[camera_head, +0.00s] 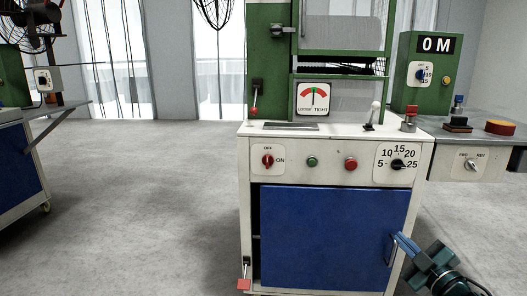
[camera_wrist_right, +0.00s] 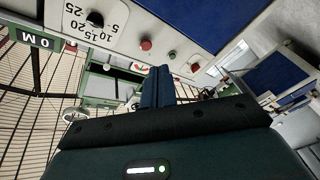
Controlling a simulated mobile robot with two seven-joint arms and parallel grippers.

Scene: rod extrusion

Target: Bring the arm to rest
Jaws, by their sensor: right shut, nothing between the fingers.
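My right gripper (camera_head: 404,242) comes in at the lower right of the head view, in front of the right edge of the blue cabinet door (camera_head: 330,238) and close to its metal handle (camera_head: 391,250). I cannot tell whether it touches the handle. In the right wrist view its two blue fingers (camera_wrist_right: 157,80) are together and hold nothing. My left gripper is not in view.
The white machine cabinet (camera_head: 215,150) carries a red switch (camera_head: 267,161), buttons and a dial (camera_head: 397,164). A dark gap shows along the door's left side. A side shelf (camera_head: 455,133) juts out right. Another machine (camera_head: 18,165) stands left; the floor (camera_head: 140,220) between is clear.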

